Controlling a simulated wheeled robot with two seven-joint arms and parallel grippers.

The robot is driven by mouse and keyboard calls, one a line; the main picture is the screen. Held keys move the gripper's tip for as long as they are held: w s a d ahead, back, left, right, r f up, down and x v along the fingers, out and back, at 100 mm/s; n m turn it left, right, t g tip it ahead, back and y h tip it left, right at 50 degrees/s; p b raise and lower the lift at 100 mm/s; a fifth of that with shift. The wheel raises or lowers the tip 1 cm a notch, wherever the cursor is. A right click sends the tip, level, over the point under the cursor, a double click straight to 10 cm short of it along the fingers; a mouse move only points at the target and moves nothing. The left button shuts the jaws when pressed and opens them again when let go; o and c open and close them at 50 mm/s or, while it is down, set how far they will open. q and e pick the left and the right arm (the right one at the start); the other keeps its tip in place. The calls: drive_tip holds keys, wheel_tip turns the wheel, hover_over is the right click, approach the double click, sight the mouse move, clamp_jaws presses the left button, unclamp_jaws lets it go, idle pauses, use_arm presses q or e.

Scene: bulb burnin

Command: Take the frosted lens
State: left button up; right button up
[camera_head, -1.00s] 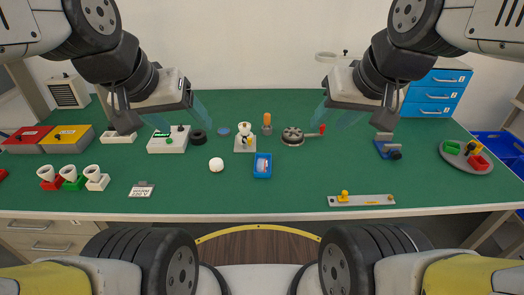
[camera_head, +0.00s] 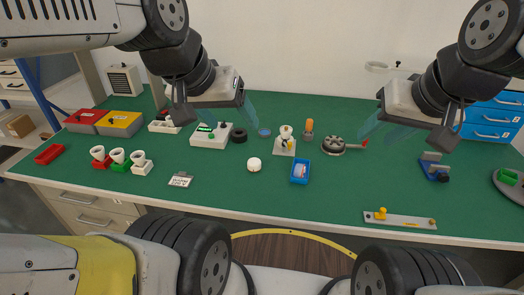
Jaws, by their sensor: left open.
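A small white domed round piece (camera_head: 254,165), which looks like the frosted lens, lies on the green table (camera_head: 230,190) near the middle. A blue tray (camera_head: 300,180) with a pale item in it stands just right of it. My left gripper (camera_head: 213,106) is open and empty, above the back of the table, behind and left of the white piece. My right gripper (camera_head: 410,125) looks open and empty, above the table's right part. Neither gripper touches anything.
A small blue disc (camera_head: 264,132), a black ring (camera_head: 239,135) and a white device (camera_head: 210,140) lie behind the white piece. A round fixture with a red handle (camera_head: 334,146) is to the right. Several cups (camera_head: 118,157) and a label card (camera_head: 181,180) are left. The front middle is clear.

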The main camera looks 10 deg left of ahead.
use_arm(q)
drive_tip(key=m+g+y, duration=0.2)
drive_tip(key=m+g, duration=0.2)
drive_tip(key=g, duration=0.1)
hover_over(254, 161)
drive_tip(key=f, duration=2.5)
drive_tip(key=shift+s+d+f, duration=0.3)
drive_tip(key=shift+s+d, duration=0.05)
drive_tip(key=shift+s, duration=0.05)
drive_tip(key=f, duration=0.8)
drive_tip(key=shift+w+a, duration=0.35)
drive_tip(key=shift+w, duration=0.05)
drive_tip(key=c, duration=1.4)
drive_tip(key=shift+o, duration=0.2)
drive_tip(key=shift+r, duration=0.15)
